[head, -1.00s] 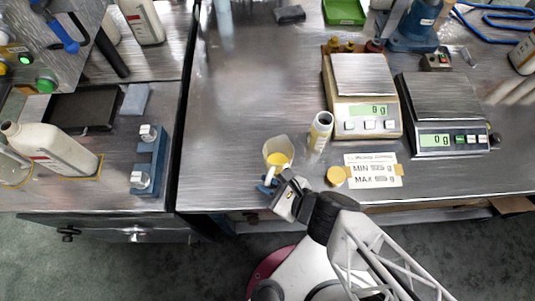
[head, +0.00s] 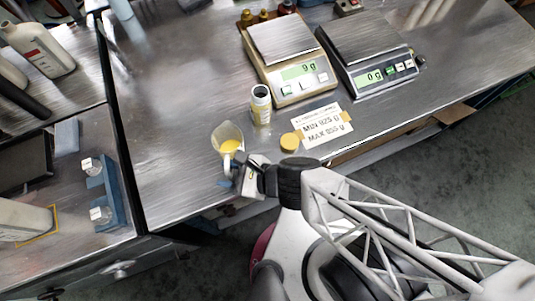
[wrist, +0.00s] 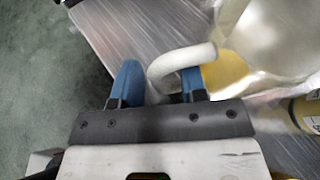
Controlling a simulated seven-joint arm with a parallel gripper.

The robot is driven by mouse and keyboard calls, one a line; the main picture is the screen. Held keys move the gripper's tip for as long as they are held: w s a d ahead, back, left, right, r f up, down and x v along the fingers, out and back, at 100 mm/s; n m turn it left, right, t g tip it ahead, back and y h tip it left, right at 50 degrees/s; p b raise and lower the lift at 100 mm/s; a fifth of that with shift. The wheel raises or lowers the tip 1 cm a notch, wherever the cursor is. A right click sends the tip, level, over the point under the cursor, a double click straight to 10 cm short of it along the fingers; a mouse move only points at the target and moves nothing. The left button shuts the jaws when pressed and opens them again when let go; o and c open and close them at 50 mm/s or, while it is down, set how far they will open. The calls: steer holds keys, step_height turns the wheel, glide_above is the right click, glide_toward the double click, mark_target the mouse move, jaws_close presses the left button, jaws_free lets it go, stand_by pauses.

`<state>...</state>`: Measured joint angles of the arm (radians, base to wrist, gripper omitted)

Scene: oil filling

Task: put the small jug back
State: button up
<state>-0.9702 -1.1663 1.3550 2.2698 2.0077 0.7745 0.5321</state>
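The small jug (head: 228,137) is clear, with yellow oil in the bottom, near the table's front edge. In the wrist view its oil (wrist: 228,72) shows at upper right, and its pale curved handle (wrist: 180,58) reaches in over the right finger and bends down between the fingers. My gripper (wrist: 160,85) has two blue fingers set apart, one on each side of the handle's bend. A narrow gap seems to show beside the handle, so it looks open. In the head view my gripper (head: 234,182) is at the jug's near side, its fingers mostly hidden.
An open bottle (head: 261,105), a yellow cap (head: 289,140) and a MIN/MAX card (head: 322,126) lie right of the jug. Behind them stand a scale reading 9 g (head: 298,72) and a dark one (head: 375,70). Bare table (head: 180,100) lies left of the jug.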

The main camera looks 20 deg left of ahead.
steer(key=shift+d, duration=0.15)
steer(key=v, duration=1.1)
steer(key=shift+d, duration=0.25)
stand_by(1.0)
steer(key=shift+d+r, duration=0.1)
steer(key=shift+r, duration=0.05)
stand_by(0.9)
steer(key=w+d+r+n+t+h, duration=0.2)
steer(key=w+d+r+n+h, duration=0.4)
steer(key=d+r, duration=0.5)
steer(key=w+d+r+n+t+h, duration=0.2)
steer(key=w+d+r+n+h, duration=0.5)
steer(key=w+d+r, duration=0.4)
steer(key=d+r+n, duration=0.1)
steer(key=d, duration=0.1)
steer(key=shift+d+r+n+t+h, duration=0.25)
steer(key=shift+d+n+t+h, duration=0.05)
steer(key=shift+d+t, duration=0.1)
